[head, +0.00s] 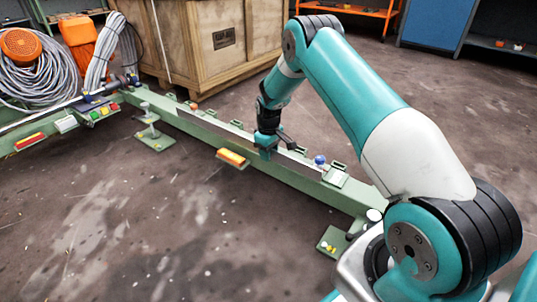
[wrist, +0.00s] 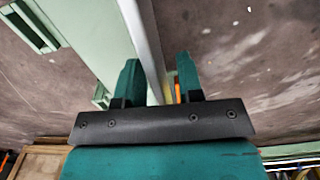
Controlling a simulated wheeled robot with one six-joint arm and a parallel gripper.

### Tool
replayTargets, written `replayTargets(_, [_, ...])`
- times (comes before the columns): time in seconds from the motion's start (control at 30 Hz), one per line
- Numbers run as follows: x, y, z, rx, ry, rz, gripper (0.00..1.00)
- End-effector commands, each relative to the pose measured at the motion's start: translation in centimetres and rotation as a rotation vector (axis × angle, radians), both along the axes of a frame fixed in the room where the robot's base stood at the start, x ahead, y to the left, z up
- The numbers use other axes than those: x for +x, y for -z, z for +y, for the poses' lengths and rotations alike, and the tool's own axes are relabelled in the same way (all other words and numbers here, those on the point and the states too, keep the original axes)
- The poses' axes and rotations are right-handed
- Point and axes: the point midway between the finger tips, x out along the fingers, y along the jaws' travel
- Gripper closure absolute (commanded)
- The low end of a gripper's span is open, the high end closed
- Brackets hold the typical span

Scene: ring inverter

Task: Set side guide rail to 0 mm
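The side guide rail (head: 303,166) is a long thin silver strip along the green beam (head: 215,137) of the machine in the head view. My gripper (head: 268,152) is low over the middle of this rail, pointing down. In the wrist view my gripper (wrist: 158,75) has its two teal fingers apart. The rail (wrist: 143,32) runs between them, closer to the left finger, with a gap to the right finger. Whether the left finger touches it I cannot tell. A blue ball knob (head: 320,160) stands near the rail's right end. No millimetre scale is readable.
An orange block (head: 233,158) sticks out from the beam just left of my gripper. A large wooden crate (head: 215,45) stands behind the beam. Cable coils (head: 35,70) and an orange motor (head: 20,46) are at the left. The floor in front is clear.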

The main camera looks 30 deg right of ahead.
Motion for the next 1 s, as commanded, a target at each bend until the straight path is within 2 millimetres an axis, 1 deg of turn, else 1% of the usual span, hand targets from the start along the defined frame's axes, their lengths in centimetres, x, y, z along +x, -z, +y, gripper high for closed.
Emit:
replayTargets(0.07, [0.0, 0.0, 0.0, 0.000, 0.000, 0.000, 0.66])
replayTargets(0.1, [0.0, 0.0, 0.0, 0.000, 0.000, 0.000, 0.68])
replayTargets(0.17, [0.0, 0.0, 0.0, 0.000, 0.000, 0.000, 0.82])
replayTargets(0.2, [0.0, 0.0, 0.0, 0.000, 0.000, 0.000, 0.91])
replayTargets(0.23, [0.0, 0.0, 0.0, 0.000, 0.000, 0.000, 0.98])
replayTargets(0.27, [0.0, 0.0, 0.0, 0.000, 0.000, 0.000, 1.00])
replayTargets(0.47, [0.0, -0.1, -0.1, 0.000, 0.001, 0.001, 1.00])
replayTargets(0.67, [0.0, -0.4, -1.9, -0.001, 0.000, 0.002, 1.00])
replayTargets(0.93, [0.0, -0.1, -2.5, -0.002, 0.002, -0.003, 1.00])
replayTargets(0.97, [0.0, -0.1, -2.6, -0.002, 0.003, -0.003, 0.87])
replayTargets(1.0, [0.0, -0.1, -2.6, -0.003, 0.003, -0.004, 0.78])
